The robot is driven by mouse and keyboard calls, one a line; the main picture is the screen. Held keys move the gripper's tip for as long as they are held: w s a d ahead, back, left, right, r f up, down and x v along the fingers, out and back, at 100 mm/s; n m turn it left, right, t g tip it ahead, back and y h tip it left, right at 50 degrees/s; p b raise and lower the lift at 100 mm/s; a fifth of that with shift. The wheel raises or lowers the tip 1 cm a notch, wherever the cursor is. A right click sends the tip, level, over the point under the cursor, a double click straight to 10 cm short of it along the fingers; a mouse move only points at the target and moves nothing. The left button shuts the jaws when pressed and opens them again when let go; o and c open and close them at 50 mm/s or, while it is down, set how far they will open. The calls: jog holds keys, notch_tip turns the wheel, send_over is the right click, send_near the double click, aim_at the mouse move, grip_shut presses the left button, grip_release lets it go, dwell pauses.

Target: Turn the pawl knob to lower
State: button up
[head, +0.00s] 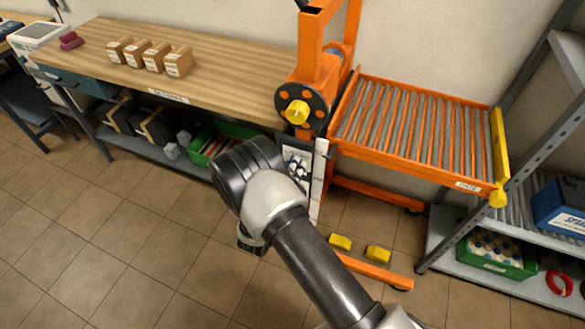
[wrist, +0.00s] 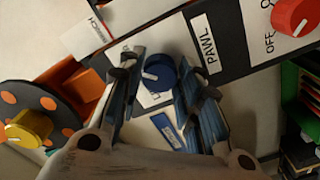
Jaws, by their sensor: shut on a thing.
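The blue pawl knob (wrist: 160,66) sits on a dark panel beside a white PAWL label (wrist: 206,44) in the wrist view. A pale mark shows on its left side. My gripper (wrist: 157,76) has one finger on each side of the knob and is shut on it. A white plate under the knob is partly covered by the fingers, so its lettering cannot be fully read. In the head view my wrist hides the knob and the fingers; the orange hoist stand (head: 322,45) rises behind.
A red knob (wrist: 296,14) marked OFF is at the wrist view's upper right. A yellow crank grip (wrist: 29,128) on a dark disc is at left. A roller table (head: 414,190), metal shelf and wooden bench (head: 215,72) surround the stand. Floor at left is clear.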

jog(key=o, duration=1)
jog(key=shift+o, duration=0.2)
jog(key=shift+s, duration=0.1)
jog(key=v, duration=1.1)
jog(key=shift+s+a, duration=0.15)
jog(key=shift+s, duration=0.25)
